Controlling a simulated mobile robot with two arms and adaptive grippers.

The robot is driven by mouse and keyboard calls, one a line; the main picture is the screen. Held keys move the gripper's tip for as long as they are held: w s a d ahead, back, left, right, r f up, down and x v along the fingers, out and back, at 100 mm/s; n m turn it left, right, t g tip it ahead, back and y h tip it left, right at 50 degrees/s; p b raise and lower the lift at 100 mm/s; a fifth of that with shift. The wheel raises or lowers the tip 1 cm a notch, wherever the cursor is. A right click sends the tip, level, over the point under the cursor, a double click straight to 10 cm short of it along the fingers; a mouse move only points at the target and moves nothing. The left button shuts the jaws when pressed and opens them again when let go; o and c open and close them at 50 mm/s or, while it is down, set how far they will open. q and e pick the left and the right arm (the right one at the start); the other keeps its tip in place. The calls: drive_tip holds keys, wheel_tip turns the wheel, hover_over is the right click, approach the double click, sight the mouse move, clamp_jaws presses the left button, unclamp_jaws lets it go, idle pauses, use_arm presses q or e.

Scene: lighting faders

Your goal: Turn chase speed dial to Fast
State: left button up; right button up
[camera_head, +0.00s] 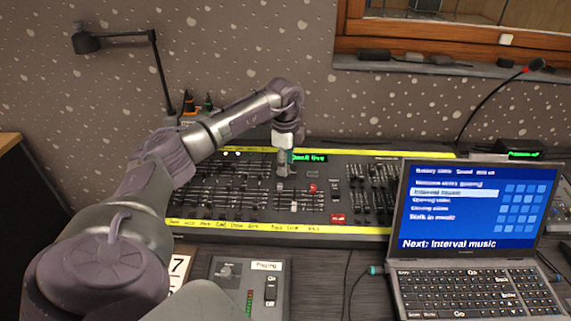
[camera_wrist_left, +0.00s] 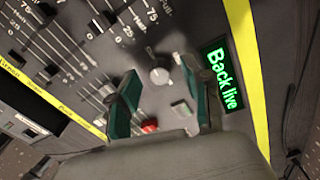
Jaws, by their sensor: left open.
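The lighting desk (camera_head: 240,227) is a dark console edged with yellow tape, with rows of faders. My left gripper (camera_head: 283,170) points down over its middle, just in front of the green display. In the left wrist view my left gripper (camera_wrist_left: 158,90) is open, its two green-lined fingers apart. A round grey knob (camera_wrist_left: 160,76) with a pointer, likely the chase speed dial, lies between and beyond the fingertips. I see no contact with it. Its scale marks are too small to read. In the head view the gripper hides it. My right gripper is not in view.
A red button (camera_head: 338,219) sits on the desk's front. A laptop (camera_head: 470,230) stands at the right, a paging unit (camera_head: 225,270) in front. A desk lamp (camera_head: 88,42) and a gooseneck microphone (camera_head: 500,90) rise behind.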

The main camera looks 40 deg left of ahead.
use_arm(q)
drive_tip(key=shift+f, duration=0.45)
drive_tip(key=shift+c, duration=0.2)
clamp_jaws()
